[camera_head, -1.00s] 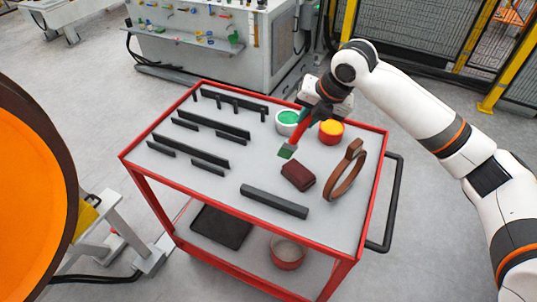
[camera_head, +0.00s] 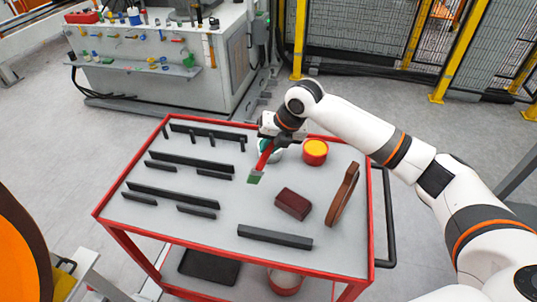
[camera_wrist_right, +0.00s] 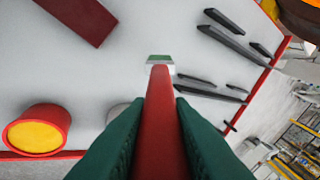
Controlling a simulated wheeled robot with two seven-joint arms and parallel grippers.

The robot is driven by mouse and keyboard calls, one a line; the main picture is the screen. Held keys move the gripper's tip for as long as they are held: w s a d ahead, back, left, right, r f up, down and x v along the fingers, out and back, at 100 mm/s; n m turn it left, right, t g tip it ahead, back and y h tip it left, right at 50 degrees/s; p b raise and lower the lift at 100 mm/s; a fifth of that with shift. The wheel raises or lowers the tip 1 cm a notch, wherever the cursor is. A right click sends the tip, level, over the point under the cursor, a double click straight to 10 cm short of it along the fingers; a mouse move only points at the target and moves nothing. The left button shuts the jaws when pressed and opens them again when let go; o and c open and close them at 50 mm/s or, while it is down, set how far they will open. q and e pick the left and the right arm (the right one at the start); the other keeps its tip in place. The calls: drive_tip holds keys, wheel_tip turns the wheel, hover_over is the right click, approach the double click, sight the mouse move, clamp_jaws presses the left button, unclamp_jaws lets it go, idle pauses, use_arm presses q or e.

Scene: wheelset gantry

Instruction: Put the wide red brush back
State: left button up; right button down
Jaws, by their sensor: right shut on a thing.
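The wide red brush (camera_head: 263,160) has a red handle and a green end. My right gripper (camera_head: 269,143) is shut on its handle and holds it tilted over the trolley top, in front of a green-topped tin (camera_head: 277,153) that it partly hides. In the right wrist view, the red handle (camera_wrist_right: 160,115) runs between the dark green fingers (camera_wrist_right: 158,135), with the green end pointing away. Black holder bars (camera_head: 192,161) lie in rows on the left of the trolley top. My left gripper is not in view.
The red-rimmed trolley (camera_head: 333,268) also carries a yellow-topped red tin (camera_head: 315,152), a dark red block (camera_head: 293,204), a brown upright ring-like piece (camera_head: 342,195) and a long black bar (camera_head: 275,237). The grey middle of the top is clear. A workbench (camera_head: 215,85) stands behind.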

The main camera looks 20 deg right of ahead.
sight(269, 155)
wheel_tip(269, 155, down, 3)
drive_tip(key=shift+a+f+p, duration=0.15)
drive_tip(key=shift+f+p, duration=0.05)
drive_tip(key=shift+p, duration=0.2)
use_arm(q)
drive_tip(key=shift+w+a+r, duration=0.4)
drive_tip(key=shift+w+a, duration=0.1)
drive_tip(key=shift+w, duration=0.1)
use_arm(e)
drive_tip(key=shift+f, duration=0.25)
drive_tip(key=c, duration=1.3)
unclamp_jaws()
drive_tip(key=shift+d+r, duration=0.2)
drive_tip(key=shift+r, duration=0.35)
use_arm(q)
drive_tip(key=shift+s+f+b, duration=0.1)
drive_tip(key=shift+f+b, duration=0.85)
drive_tip(key=shift+b, duration=0.05)
use_arm(e)
drive_tip(key=v, duration=1.1)
drive_tip(key=shift+s, duration=0.1)
